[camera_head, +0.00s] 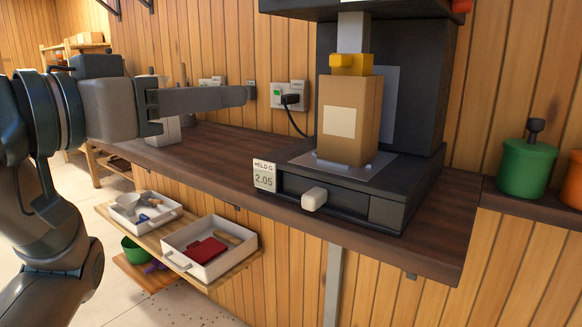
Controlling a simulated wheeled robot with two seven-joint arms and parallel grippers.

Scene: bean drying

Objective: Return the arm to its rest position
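My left arm comes in from the left edge, and its forearm runs down the left side of the picture. My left gripper (238,96) points right, above the dark wooden counter (215,143). I see its fingers from the side and they overlap, so the gap between them does not show. No object shows at the fingertips. The gripper is apart from the tan package (364,130), which stands upright on the black machine (335,196) to its right. My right gripper is not in view.
Two white trays (254,243) (172,202) with small tools sit on a low wooden shelf. A green canister (523,170) and an orange one (573,182) stand at the right. A wall socket (290,95) with a plugged cable is behind the counter.

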